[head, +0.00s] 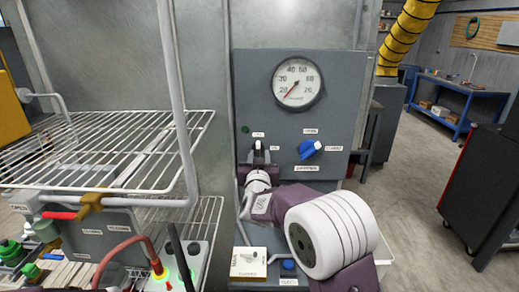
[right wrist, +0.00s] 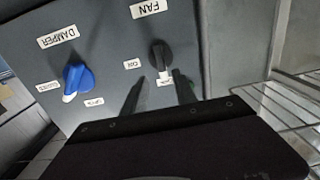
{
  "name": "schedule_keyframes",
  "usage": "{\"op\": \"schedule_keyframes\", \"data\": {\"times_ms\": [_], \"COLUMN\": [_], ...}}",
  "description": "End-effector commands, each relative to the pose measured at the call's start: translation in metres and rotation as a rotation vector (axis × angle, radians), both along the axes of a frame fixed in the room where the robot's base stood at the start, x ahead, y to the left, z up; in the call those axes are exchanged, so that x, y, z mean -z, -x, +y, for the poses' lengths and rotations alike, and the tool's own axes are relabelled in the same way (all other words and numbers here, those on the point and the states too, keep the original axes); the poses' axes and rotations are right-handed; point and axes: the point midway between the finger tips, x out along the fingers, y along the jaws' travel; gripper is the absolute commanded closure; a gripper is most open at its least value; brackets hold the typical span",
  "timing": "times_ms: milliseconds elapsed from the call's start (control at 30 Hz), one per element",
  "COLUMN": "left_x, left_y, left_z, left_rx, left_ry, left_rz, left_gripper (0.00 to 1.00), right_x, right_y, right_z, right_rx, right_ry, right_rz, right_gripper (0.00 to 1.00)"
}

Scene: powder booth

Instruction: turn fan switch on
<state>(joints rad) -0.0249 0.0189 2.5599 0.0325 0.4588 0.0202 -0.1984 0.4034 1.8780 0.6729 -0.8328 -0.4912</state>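The fan switch (head: 259,146) is a small dark knob on the grey control panel (head: 345,110), below the gauge. In the right wrist view the fan switch (right wrist: 160,54) sits by the FAN label, and its pale-tipped end points down in the picture, toward a small label I cannot read. Another small label, apparently ON, is beside it. My right gripper (right wrist: 158,84) is open, its two dark fingers apart on either side of the line to the switch; contact is not visible. In the head view my right gripper (head: 258,163) is just below the switch, partly hidden by its wrist. My left gripper is not in view.
A blue damper knob (head: 309,149) is right of the switch, and a round gauge (head: 297,82) is above. A wire rack (head: 95,150) stands close on the left. A white box with a toggle (head: 249,263) is lower down. Open floor (head: 425,170) lies to the right.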

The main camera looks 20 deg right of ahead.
Motion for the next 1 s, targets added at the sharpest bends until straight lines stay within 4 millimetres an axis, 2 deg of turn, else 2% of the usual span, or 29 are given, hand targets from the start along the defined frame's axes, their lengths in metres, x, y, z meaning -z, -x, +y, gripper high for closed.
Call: {"op": "schedule_keyframes", "data": {"times_ms": [100,233,567,600,700,1000], "left_x": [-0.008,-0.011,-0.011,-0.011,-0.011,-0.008], "left_y": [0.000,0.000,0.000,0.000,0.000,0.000], "left_z": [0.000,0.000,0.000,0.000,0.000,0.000], "left_rx": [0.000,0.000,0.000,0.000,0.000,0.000], "left_ry": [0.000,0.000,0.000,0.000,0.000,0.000], "left_rz": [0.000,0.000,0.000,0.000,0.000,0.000], "left_gripper": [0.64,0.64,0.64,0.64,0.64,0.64], "right_x": [-0.002,-0.001,0.000,0.000,0.000,0.001], "right_y": [-0.023,-0.039,-0.045,-0.045,-0.045,-0.045], "right_z": [-0.007,-0.012,-0.013,-0.013,-0.013,-0.013], "right_rx": [0.001,0.001,-0.001,-0.001,-0.001,-0.001], "right_ry": [0.001,0.000,0.001,0.001,0.001,-0.013], "right_rz": [0.000,0.001,-0.001,-0.001,-0.001,-0.004], "right_gripper": [0.66,0.66,0.66,0.78,1.00,1.00]}}
